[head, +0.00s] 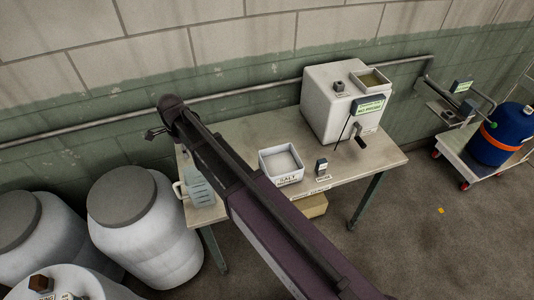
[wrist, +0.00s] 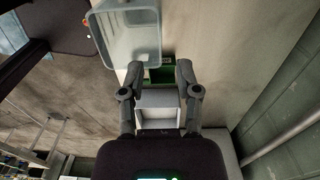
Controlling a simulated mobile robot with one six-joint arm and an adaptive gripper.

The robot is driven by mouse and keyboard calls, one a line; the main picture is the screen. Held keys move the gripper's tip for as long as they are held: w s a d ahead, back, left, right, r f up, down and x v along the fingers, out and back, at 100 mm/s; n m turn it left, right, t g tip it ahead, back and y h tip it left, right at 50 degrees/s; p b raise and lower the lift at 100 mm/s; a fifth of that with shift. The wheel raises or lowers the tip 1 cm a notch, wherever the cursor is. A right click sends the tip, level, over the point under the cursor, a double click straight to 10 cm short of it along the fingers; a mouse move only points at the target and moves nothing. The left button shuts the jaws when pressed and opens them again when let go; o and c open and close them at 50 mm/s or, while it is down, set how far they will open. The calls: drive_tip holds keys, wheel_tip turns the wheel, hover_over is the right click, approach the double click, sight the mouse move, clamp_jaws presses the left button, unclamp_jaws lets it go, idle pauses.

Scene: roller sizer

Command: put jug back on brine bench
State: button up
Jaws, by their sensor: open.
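The jug (head: 198,188) is pale and translucent, with a handle on its left side. In the head view it appears at the left end of the brine bench (head: 232,207), partly behind my arm; I cannot see its base clearly. In the wrist view the jug (wrist: 125,38) is at the top, beyond my fingertips. My gripper (wrist: 159,68) is open, with nothing held between its fingers. In the head view my gripper (head: 153,133) shows small above the bench's back left corner, apart from the jug.
A white salt tub (head: 281,165) and a small dark item (head: 321,167) stand mid-bench. A white machine with a crank (head: 340,105) stands at the right. White barrels (head: 145,235) crowd the left. A cart (head: 460,140) holds a blue drum (head: 497,138). The bench's front right is clear.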

drive_tip(key=s+d+n, duration=0.3)
drive_tip(key=d+n, duration=0.2)
drive_tip(key=d, duration=0.8)
drive_tip(key=s+d+n, duration=0.3)
drive_tip(key=d+n, duration=0.2)
drive_tip(key=d, duration=0.7)
drive_tip(key=s+d+n, duration=0.4)
drive_tip(key=d+n, duration=0.1)
drive_tip(key=d, duration=0.8)
drive_tip(key=shift+d, duration=0.35)
wheel_tip(320, 180, down, 3)
drive_tip(key=b, duration=0.3)
drive_tip(key=shift+r, duration=0.1)
